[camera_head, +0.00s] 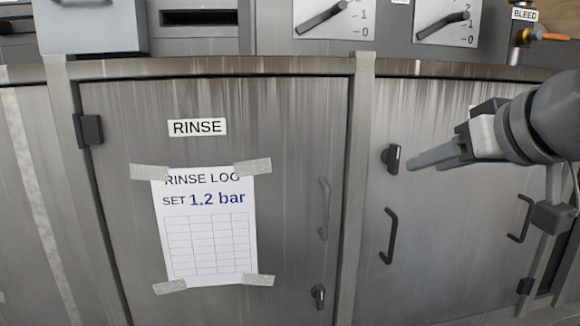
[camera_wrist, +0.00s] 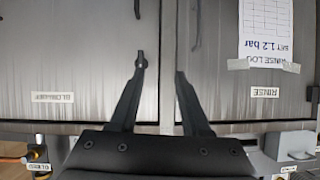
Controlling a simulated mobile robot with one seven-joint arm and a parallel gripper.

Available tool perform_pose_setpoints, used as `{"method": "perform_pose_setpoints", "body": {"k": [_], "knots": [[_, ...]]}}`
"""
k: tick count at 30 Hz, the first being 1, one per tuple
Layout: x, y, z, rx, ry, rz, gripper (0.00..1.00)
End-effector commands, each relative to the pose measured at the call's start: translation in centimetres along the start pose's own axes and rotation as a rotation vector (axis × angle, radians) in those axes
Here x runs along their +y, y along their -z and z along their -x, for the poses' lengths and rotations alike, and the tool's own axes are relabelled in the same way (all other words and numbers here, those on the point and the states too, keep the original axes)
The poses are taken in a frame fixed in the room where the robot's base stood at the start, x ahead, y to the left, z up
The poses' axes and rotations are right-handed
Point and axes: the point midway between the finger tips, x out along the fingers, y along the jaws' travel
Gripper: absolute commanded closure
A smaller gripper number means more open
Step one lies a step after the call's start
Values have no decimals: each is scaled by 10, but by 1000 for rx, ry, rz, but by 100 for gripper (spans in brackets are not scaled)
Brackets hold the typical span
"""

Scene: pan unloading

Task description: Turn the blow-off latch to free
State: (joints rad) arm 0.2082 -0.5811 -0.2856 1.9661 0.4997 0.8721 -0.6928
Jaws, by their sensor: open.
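The blow-off latch (camera_head: 391,157) is a small dark knob with a short, roughly upright lever on the door right of the rinse door. My gripper (camera_head: 418,160) is just right of it, its fingers pointing at the door. In the upside-down wrist view my gripper (camera_wrist: 160,72) is open, with nothing between the fingers. The latch (camera_wrist: 141,59) shows there at the tip of the left finger, not centred between the two. I cannot tell whether they touch. An upside-down label (camera_wrist: 53,97), apparently the blow-off one, is on that door.
A dark handle (camera_head: 391,236) is below the latch. The rinse door (camera_head: 290,130) on the left has its own handle (camera_head: 324,208), a lower latch (camera_head: 318,296) and a taped log sheet (camera_head: 205,235). Dials (camera_head: 324,18) and a bleed valve (camera_head: 517,45) are above.

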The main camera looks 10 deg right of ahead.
Motion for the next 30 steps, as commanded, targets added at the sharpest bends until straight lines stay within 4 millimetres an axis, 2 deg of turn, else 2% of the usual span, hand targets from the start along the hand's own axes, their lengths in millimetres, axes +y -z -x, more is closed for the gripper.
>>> {"method": "perform_pose_setpoints", "body": {"k": [1,3,6,10,24,30], "knots": [[14,8,5,44,-18,9,52],[26,21,13,89,-35,28,52],[34,31,18,120,-48,43,52],[36,35,6,125,-49,46,52],[39,46,-94,120,-47,46,52],[40,51,-129,120,-47,47,52]]}}
